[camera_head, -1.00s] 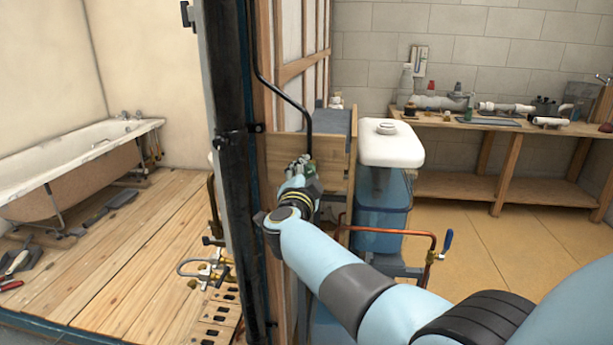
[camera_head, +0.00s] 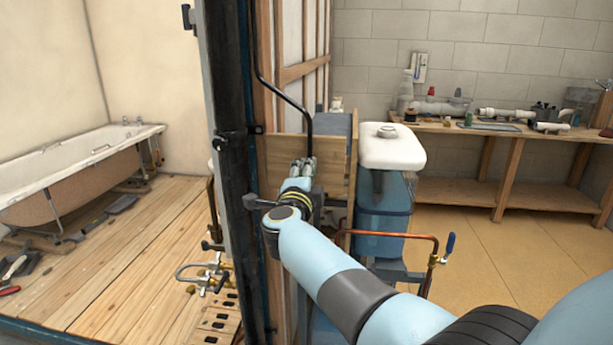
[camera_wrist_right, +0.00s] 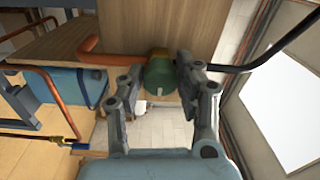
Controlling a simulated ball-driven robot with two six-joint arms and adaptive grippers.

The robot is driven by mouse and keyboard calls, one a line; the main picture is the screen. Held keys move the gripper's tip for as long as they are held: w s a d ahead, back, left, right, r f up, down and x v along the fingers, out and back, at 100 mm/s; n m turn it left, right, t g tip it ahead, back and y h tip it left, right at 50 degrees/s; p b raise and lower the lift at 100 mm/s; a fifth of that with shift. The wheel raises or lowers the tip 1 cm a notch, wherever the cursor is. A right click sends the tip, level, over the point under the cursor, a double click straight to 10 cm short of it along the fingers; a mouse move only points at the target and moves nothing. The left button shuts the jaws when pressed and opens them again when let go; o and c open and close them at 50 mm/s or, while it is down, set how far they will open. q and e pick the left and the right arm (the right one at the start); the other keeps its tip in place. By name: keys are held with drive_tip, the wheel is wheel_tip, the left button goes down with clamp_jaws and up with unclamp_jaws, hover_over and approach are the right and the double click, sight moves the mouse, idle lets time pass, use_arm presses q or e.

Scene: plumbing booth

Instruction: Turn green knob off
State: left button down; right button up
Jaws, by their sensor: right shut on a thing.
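The green knob (camera_wrist_right: 159,74) sits between the two fingers of my right gripper (camera_wrist_right: 157,82) in the right wrist view. The gripper is shut on it. Beside the knob is a yellowish fitting, with a copper pipe to its left and a black pipe to its right. In the head view my right gripper (camera_head: 303,168) is in front of the wooden panel, and the knob cannot be made out there. My left gripper is not in view.
A black pipe (camera_head: 290,100) comes down close above the gripper. A white-topped cistern (camera_head: 391,147) and a copper pipe with a blue-handled valve (camera_head: 448,246) are to the right. A dark post (camera_head: 232,170) stands close on the left.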

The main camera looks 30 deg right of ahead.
drive_tip(key=shift+f, duration=0.15)
drive_tip(key=o, duration=1.1)
drive_tip(key=shift+o, duration=0.2)
